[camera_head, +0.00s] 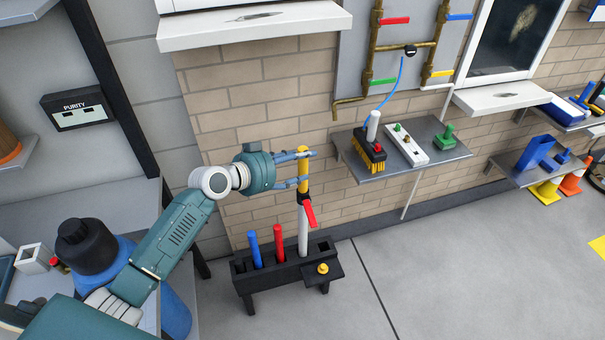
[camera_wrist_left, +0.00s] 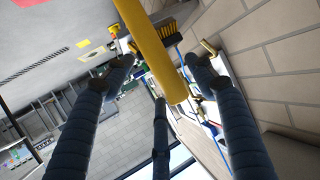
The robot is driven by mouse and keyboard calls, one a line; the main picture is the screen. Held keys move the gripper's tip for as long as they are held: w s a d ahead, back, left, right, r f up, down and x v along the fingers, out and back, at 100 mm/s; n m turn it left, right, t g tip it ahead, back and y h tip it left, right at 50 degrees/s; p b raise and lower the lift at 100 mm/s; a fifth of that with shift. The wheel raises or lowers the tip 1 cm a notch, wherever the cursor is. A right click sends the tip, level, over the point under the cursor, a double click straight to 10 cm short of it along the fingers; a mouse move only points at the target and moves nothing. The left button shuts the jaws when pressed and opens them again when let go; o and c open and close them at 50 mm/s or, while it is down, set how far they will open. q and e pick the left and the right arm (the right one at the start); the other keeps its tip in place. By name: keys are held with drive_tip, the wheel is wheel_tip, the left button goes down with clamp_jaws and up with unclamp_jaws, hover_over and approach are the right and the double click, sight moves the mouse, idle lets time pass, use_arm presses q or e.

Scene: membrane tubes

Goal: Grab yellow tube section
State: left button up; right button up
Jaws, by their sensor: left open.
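The yellow tube section (camera_head: 303,186) stands upright at the top of a white tube (camera_head: 302,235), with a red lever (camera_head: 309,214) just below the yellow part. My left gripper (camera_head: 309,168) is open, with its blue fingers beside the upper part of the yellow section. In the left wrist view the yellow section (camera_wrist_left: 158,50) runs down from the top edge between the spread fingers of my left gripper (camera_wrist_left: 160,70). Visible gaps separate it from the two outer fingers there. I cannot tell whether the fingers touch it. My right gripper is not in view.
The white tube stands in a black rack (camera_head: 283,268) with a blue tube (camera_head: 254,249), a red tube (camera_head: 280,243) and a yellow knob (camera_head: 323,268). A brick wall is close behind. A grey shelf (camera_head: 440,165) holds a brush (camera_head: 368,155) to the right. Floor at right front is clear.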

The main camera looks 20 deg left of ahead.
use_arm(q)
drive_tip(key=x, duration=0.2)
drive_tip(key=shift+w+d+f, duration=0.1)
drive_tip(key=shift+w, duration=0.15)
drive_tip(key=shift+s, duration=0.1)
drive_tip(key=c, duration=0.3)
clamp_jaws()
